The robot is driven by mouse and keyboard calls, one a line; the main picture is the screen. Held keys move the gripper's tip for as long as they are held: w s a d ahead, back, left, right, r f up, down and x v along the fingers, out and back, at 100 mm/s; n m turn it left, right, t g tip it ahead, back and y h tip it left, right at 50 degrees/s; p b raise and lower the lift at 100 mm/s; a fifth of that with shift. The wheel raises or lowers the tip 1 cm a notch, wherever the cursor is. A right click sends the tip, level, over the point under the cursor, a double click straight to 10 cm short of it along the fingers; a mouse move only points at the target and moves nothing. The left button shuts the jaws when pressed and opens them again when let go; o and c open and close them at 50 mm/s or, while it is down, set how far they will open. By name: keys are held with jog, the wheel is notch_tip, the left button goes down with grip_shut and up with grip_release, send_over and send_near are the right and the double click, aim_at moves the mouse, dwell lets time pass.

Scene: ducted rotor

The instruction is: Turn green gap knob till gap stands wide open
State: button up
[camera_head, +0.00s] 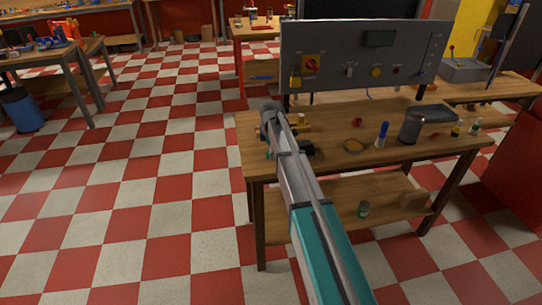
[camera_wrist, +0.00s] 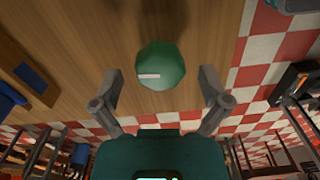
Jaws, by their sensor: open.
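The green knob (camera_wrist: 161,66) shows in the wrist view, many-sided, with a white mark on its left face. It stands before a wooden surface. My gripper (camera_wrist: 161,82) is open, with one finger to the left of the knob and one to the right. There are clear gaps on both sides, and neither finger appears to touch it. The gap itself cannot be made out.
The workbench (camera_head: 330,128) carries a grey control panel (camera_head: 345,55) along its back. A dark metal cup (camera_head: 410,128), a blue-capped marker (camera_head: 382,133) and a yellow ring (camera_head: 353,146) stand or lie to the right.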

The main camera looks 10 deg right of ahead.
jog(key=shift+f, duration=0.15)
jog(key=c, duration=1.1)
